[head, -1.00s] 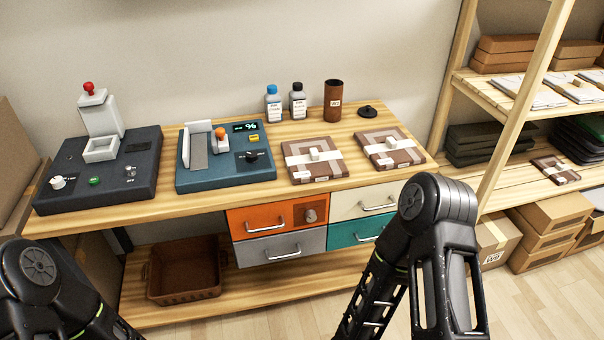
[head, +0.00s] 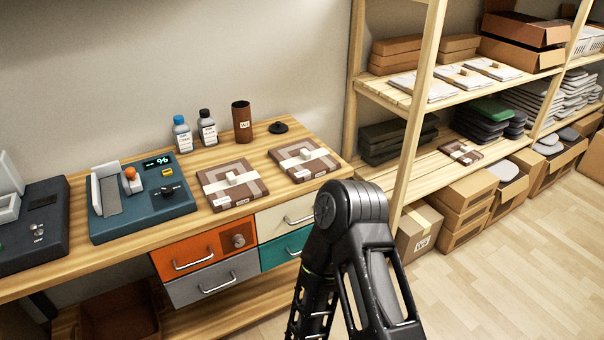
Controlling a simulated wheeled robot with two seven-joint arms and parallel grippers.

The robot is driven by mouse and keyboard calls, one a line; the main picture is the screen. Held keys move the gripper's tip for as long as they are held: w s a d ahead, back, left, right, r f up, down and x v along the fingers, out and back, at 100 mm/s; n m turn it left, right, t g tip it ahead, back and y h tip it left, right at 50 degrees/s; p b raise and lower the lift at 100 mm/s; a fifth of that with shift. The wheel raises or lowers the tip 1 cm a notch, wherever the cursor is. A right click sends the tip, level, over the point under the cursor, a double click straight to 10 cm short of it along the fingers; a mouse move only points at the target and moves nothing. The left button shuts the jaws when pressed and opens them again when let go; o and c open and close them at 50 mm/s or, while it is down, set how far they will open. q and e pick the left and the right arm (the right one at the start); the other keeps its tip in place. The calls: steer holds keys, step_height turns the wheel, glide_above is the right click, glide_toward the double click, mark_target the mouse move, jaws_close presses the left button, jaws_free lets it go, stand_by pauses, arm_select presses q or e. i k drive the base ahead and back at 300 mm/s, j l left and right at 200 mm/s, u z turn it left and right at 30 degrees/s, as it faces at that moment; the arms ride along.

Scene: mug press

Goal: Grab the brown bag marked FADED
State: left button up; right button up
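Two flat brown bags with pale bands lie side by side on the wooden bench, the left bag (head: 218,200) and the right bag (head: 292,172). Each has small white labels on its front edge, too small for me to read. A third, similar brown bag (head: 460,150) lies on the middle shelf of the rack at right. I cannot tell which is marked FADED. Part of my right arm shows at the bottom centre, in front of the bench's right end. Neither of my grippers shows.
A blue-grey press (head: 140,205) with a display stands left of the bags. Two bottles, a brown cylinder (head: 242,122) and a black lid (head: 279,128) stand behind them. Drawers (head: 195,250) are below. Cardboard boxes (head: 418,228) line the rack's foot. Floor at right is clear.

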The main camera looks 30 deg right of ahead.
mark_target(303, 160)
steer(key=l+z, duration=0.15)
steer(key=z, duration=0.2)
steer(key=i+l+z, duration=0.1)
steer(key=z, duration=0.3)
steer(key=i+l+z, duration=0.5)
steer(key=i+l, duration=0.75)
steer(key=l, duration=0.15)
